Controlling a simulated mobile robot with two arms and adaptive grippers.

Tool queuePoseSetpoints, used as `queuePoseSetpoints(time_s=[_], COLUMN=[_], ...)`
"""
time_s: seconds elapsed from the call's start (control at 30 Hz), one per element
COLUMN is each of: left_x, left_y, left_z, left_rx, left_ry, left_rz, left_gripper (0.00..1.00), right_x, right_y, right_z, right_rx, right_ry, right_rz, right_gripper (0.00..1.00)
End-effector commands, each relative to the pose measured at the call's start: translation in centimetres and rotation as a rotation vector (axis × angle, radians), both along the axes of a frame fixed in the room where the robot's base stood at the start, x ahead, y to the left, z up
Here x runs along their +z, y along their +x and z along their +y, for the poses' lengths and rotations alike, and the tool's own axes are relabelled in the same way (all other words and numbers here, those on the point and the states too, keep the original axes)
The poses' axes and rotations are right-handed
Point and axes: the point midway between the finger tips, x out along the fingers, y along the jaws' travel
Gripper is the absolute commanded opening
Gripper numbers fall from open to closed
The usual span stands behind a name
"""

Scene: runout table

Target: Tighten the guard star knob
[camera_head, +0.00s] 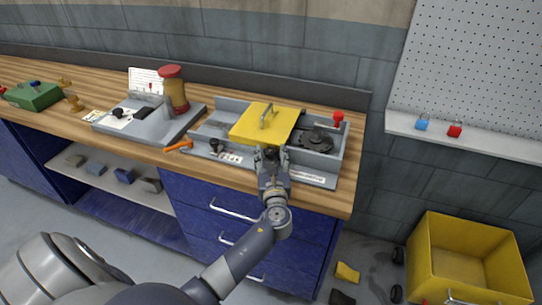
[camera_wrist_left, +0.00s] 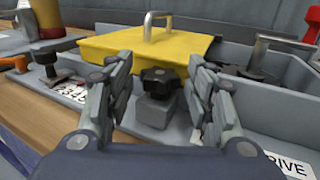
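The black star knob (camera_wrist_left: 160,79) stands on a small grey block at the front edge of the yellow guard (camera_wrist_left: 150,48). The guard (camera_head: 262,122) lies flat, with a metal handle on top, over the grey machine tray (camera_head: 335,160). My left gripper (camera_wrist_left: 160,88) is open, with one finger on each side of the knob. Gaps show between the knob and both fingers. In the head view my left gripper (camera_head: 270,156) is at the guard's front edge and hides most of the knob. My right gripper is not in view.
Another dark knob (camera_head: 215,146) and an orange handle (camera_head: 179,146) are left of the guard. A dark round part (camera_head: 317,140) and a red knob (camera_head: 338,117) are to its right. A red and yellow cylinder (camera_head: 173,90) stands behind left. A yellow bin (camera_head: 468,250) stands on the floor.

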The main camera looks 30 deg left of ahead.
Motion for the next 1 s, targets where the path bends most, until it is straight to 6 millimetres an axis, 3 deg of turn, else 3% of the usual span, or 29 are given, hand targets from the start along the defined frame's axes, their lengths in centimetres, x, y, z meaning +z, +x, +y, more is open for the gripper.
queuePoseSetpoints(time_s=[0.03,0.1,0.13,0.57,0.8,1.0], left_x=[0.0,0.0,0.0,0.1,0.1,-0.4], left_y=[0.0,0.0,0.0,-0.2,-0.4,-0.5], left_z=[0.0,0.0,0.0,0.2,0.7,1.1], left_rx=[0.0,0.0,0.0,-0.061,-0.22,-0.406], left_ry=[0.0,0.0,0.0,0.005,0.008,0.008], left_rz=[0.0,0.0,0.0,0.002,0.005,0.004], left_gripper=[0.3,0.15,0.11,0.11,0.11,0.11], right_x=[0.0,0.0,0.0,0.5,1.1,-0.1], right_y=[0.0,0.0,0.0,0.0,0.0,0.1], right_z=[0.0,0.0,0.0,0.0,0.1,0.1], right_rx=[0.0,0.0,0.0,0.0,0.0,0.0], right_ry=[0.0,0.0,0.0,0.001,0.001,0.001], right_rz=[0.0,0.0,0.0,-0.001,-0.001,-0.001], right_gripper=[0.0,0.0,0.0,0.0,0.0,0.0])
